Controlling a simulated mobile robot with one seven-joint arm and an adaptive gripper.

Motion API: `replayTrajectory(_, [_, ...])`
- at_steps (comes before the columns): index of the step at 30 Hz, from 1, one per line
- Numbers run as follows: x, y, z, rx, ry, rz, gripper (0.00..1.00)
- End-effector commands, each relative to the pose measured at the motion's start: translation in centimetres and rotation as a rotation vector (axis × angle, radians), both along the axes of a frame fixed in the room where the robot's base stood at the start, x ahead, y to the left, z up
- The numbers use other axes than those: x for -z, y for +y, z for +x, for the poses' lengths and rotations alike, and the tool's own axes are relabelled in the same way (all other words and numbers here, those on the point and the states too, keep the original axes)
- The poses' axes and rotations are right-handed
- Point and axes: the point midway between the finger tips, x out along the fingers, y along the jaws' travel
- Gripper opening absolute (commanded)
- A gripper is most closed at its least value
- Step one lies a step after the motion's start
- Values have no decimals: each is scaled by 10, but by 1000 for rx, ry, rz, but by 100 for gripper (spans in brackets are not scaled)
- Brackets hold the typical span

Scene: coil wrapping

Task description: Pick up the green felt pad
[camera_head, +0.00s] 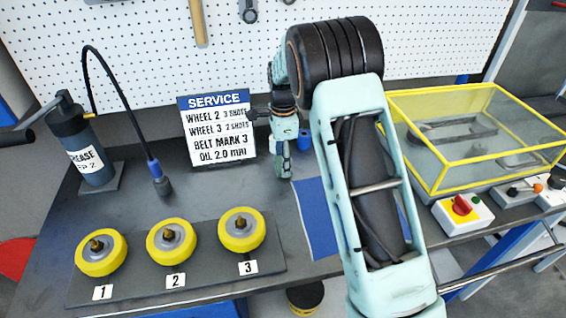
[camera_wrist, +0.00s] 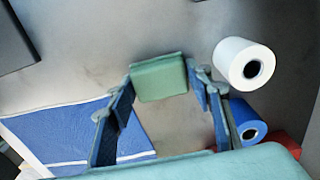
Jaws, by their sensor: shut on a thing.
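The green felt pad (camera_wrist: 160,80) is a pale green block in the wrist view, between the tips of my gripper's two blue-grey fingers. My gripper (camera_wrist: 161,90) is shut on it, with a finger at each side. In the head view my gripper (camera_head: 284,168) points down over the bench, left of the blue cloth, and the pad is hard to tell apart from the fingers. Whether the pad touches the bench is unclear.
A blue cloth (camera_head: 318,222) lies to the right. A white roll (camera_wrist: 244,65) and a blue roll (camera_wrist: 243,122) stand close to the fingers. The service sign (camera_head: 217,130), yellow wheels (camera_head: 242,230) and yellow-framed clear case (camera_head: 436,170) are around.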

Motion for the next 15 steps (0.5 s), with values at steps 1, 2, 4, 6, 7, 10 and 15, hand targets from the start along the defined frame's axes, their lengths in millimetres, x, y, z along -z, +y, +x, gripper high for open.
replayTrajectory(1, [-3,0,1,0,-2,0,21])
replayTrajectory(2, [-6,0,1,0,-3,1,21])
replayTrajectory(4, [-13,0,1,0,-4,1,21])
replayTrajectory(6, [-24,0,2,0,-6,0,21])
replayTrajectory(7, [-29,0,2,0,-6,0,21])
replayTrajectory(10, [-42,-2,-10,0,-3,1,21])
replayTrajectory(15, [-75,-7,-37,-1,-5,1,21])
